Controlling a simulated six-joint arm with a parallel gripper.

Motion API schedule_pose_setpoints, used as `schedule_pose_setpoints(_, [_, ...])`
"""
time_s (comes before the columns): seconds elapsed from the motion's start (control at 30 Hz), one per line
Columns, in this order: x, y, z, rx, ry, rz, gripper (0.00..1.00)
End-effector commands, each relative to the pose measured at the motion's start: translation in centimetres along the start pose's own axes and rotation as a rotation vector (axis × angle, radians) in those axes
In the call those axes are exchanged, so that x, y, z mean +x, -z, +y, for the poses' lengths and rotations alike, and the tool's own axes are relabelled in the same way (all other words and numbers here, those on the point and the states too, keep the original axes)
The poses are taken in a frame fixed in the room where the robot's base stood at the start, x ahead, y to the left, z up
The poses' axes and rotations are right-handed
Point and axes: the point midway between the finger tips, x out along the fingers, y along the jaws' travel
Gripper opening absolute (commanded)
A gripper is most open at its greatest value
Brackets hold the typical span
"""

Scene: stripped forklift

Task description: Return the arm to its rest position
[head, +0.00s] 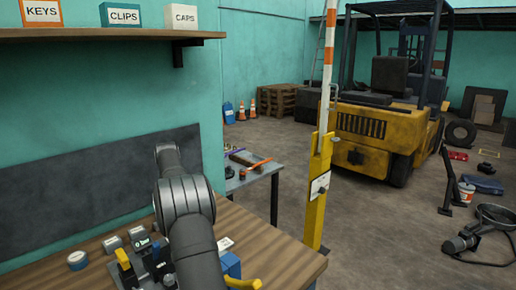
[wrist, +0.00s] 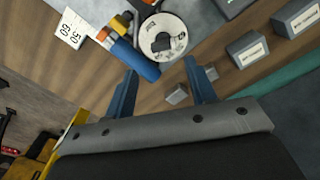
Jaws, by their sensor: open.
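My gripper (wrist: 160,67) shows in the wrist view as two blue fingers standing apart, with no object held between them. The wooden bench (wrist: 205,30) is beyond the fingers. A round white disc (wrist: 155,22) with a dark centre and a blue cylinder (wrist: 138,62) lie past the fingertips; I cannot tell whether the fingers touch anything. In the head view, my dark arm rises over the wooden bench (head: 262,247), and its gripper cannot be made out.
Labelled grey blocks (wrist: 247,49) sit on the bench. The head view shows a shelf (head: 100,35) above the bench, a yellow post (head: 318,190) beyond its right corner, and a yellow forklift (head: 375,130) on the floor. Open air lies above the bench's right part.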

Motion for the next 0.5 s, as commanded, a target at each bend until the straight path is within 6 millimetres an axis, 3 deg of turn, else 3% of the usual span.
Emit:
schedule_pose_setpoints(0.37, [7.7, -0.1, -0.1, -0.001, 0.001, -0.001, 0.51])
schedule_pose_setpoints(0.5, [7.6, -0.1, -0.2, 0.106, 0.002, 0.003, 0.51])
